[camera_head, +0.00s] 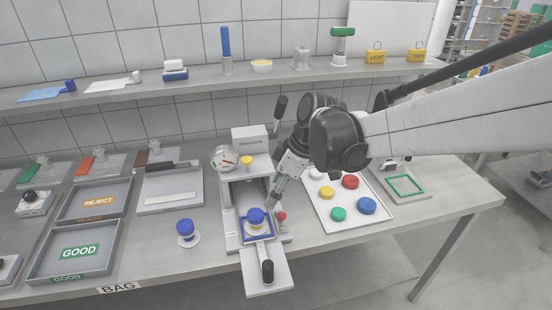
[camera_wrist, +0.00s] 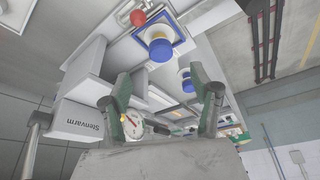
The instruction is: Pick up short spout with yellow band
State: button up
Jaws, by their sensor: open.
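A short spout with a blue cap (camera_head: 256,215) stands upright on a white flange in the front bay of the grey machine (camera_head: 250,142). A pale, yellowish band seems to show below its cap. It also shows in the wrist view (camera_wrist: 159,46), on a blue-edged square seat. A second blue-capped spout (camera_head: 186,228) stands on the table to the left of the machine; its band colour is hard to tell. It also shows in the wrist view (camera_wrist: 187,82). My gripper (camera_head: 271,202) is open and empty, just above and right of the spout in the machine, apart from it. Its two fingers (camera_wrist: 165,92) are spread.
A black-handled slide (camera_head: 267,272) projects from the machine front. A red knob (camera_head: 281,216) stands close on its right. A white tray with coloured caps (camera_head: 325,220) lies right. GOOD (camera_head: 42,272) and REJECT (camera_head: 68,213) trays lie left. A shelf (camera_head: 210,82) runs behind.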

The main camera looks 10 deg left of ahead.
aim_at(257, 214)
jog(key=x, duration=0.9)
jog(key=shift+a+r, duration=0.1)
jog(key=shift+a, duration=0.1)
jog(key=shift+a+x, duration=0.15)
jog(key=shift+x, duration=1.15)
jog(key=shift+a+x, duration=0.1)
jog(key=shift+x, duration=1.15)
jog(key=shift+r, duration=0.1)
jog(key=shift+c, duration=0.2)
jog(key=c, duration=1.4)
jog(key=shift+r, duration=0.15)
